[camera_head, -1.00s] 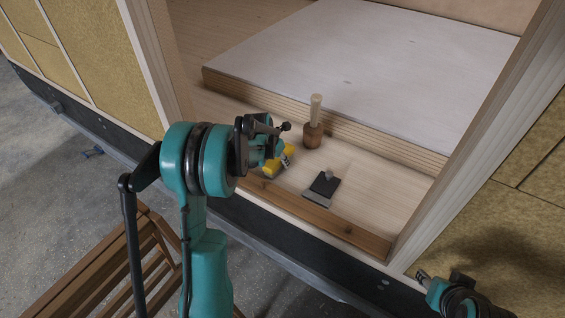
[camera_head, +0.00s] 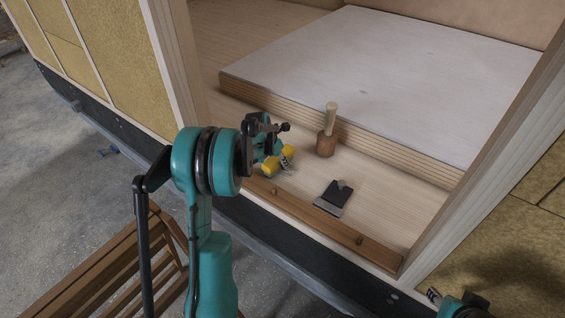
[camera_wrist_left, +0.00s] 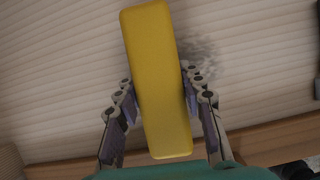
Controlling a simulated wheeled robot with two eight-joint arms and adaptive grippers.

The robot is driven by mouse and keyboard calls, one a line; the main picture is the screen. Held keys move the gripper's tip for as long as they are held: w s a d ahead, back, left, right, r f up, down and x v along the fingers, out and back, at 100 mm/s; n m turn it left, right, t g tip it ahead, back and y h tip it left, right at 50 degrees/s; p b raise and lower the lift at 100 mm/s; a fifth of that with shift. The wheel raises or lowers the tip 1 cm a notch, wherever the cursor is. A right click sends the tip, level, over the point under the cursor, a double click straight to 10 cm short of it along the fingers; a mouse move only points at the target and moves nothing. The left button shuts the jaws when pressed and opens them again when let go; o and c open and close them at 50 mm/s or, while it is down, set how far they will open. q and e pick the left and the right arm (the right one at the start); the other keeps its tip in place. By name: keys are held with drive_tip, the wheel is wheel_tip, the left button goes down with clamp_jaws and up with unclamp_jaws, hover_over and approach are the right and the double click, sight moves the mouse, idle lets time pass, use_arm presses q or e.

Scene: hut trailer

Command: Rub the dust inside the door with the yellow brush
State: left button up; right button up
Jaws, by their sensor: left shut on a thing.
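My left gripper (camera_head: 280,160) reaches through the doorway, low over the pale wooden floor just behind the brown sill. It is shut on the yellow brush (camera_head: 270,167). In the left wrist view the brush (camera_wrist_left: 160,80) lies long and upright in the picture between the two fingers. Its bristles are hidden beneath it. A grey smudge of dust (camera_wrist_left: 205,58) shows on the floor boards right beside the brush. I cannot tell whether the brush touches the floor. My right gripper (camera_head: 434,296) is only partly in view at the bottom right, outside the door; its jaws are unclear.
A wooden mallet (camera_head: 327,143) stands on the floor right of the brush, against a raised white-topped platform (camera_head: 390,75). A dark scraper (camera_head: 334,197) lies nearer the sill (camera_head: 320,222). Door posts bound the opening. A slatted wooden bench (camera_head: 100,270) stands outside.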

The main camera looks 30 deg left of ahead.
sight(294, 165)
use_arm(q)
drive_tip(key=shift+w+a, duration=0.15)
drive_tip(key=shift+a, duration=1.35)
drive_tip(key=shift+w+a, duration=0.15)
drive_tip(key=shift+a, duration=1.35)
drive_tip(key=shift+w+d, duration=0.1)
drive_tip(key=shift+w, duration=0.45)
drive_tip(key=shift+s+d+b, duration=0.1)
drive_tip(key=shift+d+b, duration=0.2)
drive_tip(key=shift+d, duration=1.5)
drive_tip(key=shift+s+d+f+b, duration=0.1)
drive_tip(key=shift+s+d+b, duration=0.05)
drive_tip(key=shift+d, duration=0.95)
drive_tip(key=shift+s+d+b, duration=0.1)
drive_tip(key=shift+d+b, duration=0.05)
drive_tip(key=shift+d, duration=0.95)
drive_tip(key=shift+s+d, duration=0.15)
drive_tip(key=shift+d, duration=2.7)
drive_tip(key=shift+w, duration=0.6)
drive_tip(key=shift+w+a, duration=0.15)
drive_tip(key=shift+a, duration=1.6)
drive_tip(key=shift+w+a+b, duration=0.1)
drive_tip(key=shift+a+b, duration=0.3)
drive_tip(key=shift+a, duration=1.25)
drive_tip(key=shift+w+a, duration=0.2)
drive_tip(key=shift+a, duration=1.55)
drive_tip(key=shift+w+a, duration=0.15)
drive_tip(key=shift+a, duration=1.55)
drive_tip(key=shift+r, duration=0.25)
